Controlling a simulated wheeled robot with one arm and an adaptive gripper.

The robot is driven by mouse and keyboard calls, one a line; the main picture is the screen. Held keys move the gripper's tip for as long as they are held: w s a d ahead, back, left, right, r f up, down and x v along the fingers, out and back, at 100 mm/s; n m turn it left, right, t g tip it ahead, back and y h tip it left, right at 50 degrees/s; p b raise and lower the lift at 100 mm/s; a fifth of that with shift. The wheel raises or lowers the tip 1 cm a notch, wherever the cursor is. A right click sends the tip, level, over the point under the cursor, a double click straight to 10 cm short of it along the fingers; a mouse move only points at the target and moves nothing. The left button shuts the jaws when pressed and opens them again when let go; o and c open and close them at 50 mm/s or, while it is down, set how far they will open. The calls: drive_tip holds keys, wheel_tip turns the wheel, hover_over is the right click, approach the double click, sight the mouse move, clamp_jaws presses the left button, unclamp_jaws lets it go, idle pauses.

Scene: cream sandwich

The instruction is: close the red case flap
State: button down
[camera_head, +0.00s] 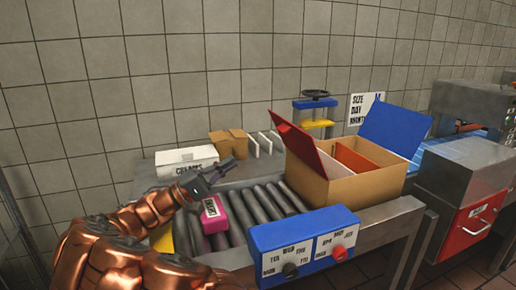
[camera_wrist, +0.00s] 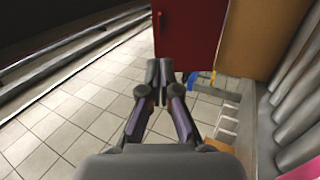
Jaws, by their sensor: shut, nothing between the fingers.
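The cardboard case (camera_head: 368,188) stands on the roller conveyor, with its red flap (camera_head: 297,142) on the left side raised and leaning outward. Its blue flap (camera_head: 396,126) on the right is also raised. My gripper (camera_head: 230,163) is shut and empty, to the left of the red flap with a gap in the head view. In the wrist view my gripper (camera_wrist: 160,75) has its fingertips together at the lower edge of the red flap (camera_wrist: 187,30); I cannot tell there whether they touch. The cardboard side (camera_wrist: 264,38) shows beside the flap.
A pink labelled block (camera_head: 214,215) lies on the rollers below my gripper. A white box (camera_head: 186,160) and a small brown carton (camera_head: 228,144) stand behind. A blue control box (camera_head: 303,246) is in front of the case. A grey machine (camera_head: 466,185) stands at right.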

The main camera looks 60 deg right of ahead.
approach(288, 125)
drive_tip(key=p+x, duration=0.1)
drive_tip(key=x, duration=0.3)
drive_tip(key=shift+s+d, duration=0.1)
drive_tip(key=shift+d, duration=0.2)
drive_tip(key=shift+r, duration=0.15)
idle(0.3)
